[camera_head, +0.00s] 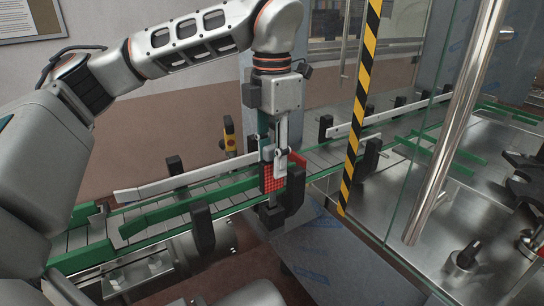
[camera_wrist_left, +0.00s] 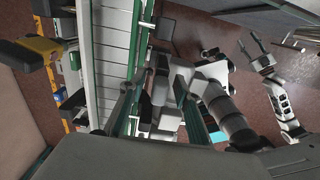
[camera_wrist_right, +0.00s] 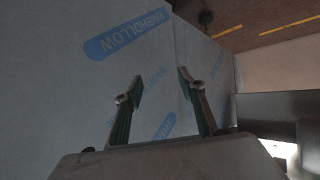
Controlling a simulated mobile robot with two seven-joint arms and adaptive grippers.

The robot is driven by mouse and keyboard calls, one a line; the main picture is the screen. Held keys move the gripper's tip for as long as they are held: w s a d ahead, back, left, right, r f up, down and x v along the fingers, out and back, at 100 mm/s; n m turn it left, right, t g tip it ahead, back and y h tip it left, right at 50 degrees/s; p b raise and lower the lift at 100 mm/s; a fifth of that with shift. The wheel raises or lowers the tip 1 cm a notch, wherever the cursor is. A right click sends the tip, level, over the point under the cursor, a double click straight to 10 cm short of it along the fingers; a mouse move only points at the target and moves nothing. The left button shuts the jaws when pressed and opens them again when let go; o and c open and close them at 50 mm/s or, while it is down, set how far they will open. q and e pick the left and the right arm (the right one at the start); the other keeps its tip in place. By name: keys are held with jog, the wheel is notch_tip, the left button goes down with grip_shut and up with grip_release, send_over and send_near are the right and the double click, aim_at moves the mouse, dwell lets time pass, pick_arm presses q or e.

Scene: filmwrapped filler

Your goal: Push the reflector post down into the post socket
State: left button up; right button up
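My left gripper (camera_head: 275,154) points down over the near side of the conveyor. Its fingers look apart in the left wrist view (camera_wrist_left: 158,82), with grey and black parts showing between and beyond them. A red gridded reflector (camera_head: 272,178) shows directly below the fingertips, on what looks like the reflector post. A black block (camera_head: 270,215) under it may be the post socket; how deep the post sits in it I cannot tell. Whether the fingers touch the post is unclear. My right gripper (camera_wrist_right: 160,80) is open and empty, facing a film-covered panel.
The conveyor (camera_head: 185,200) has green side rails and a pale guide rail (camera_head: 185,182) on black brackets. A yellow-and-black striped post (camera_head: 360,110) and a glass panel with a metal handle (camera_head: 455,120) stand to the right. A film-wrapped panel (camera_head: 340,265) is below.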

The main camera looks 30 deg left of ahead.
pick_arm(q)
notch_tip(320, 180, up, 12)
dwell(0.6)
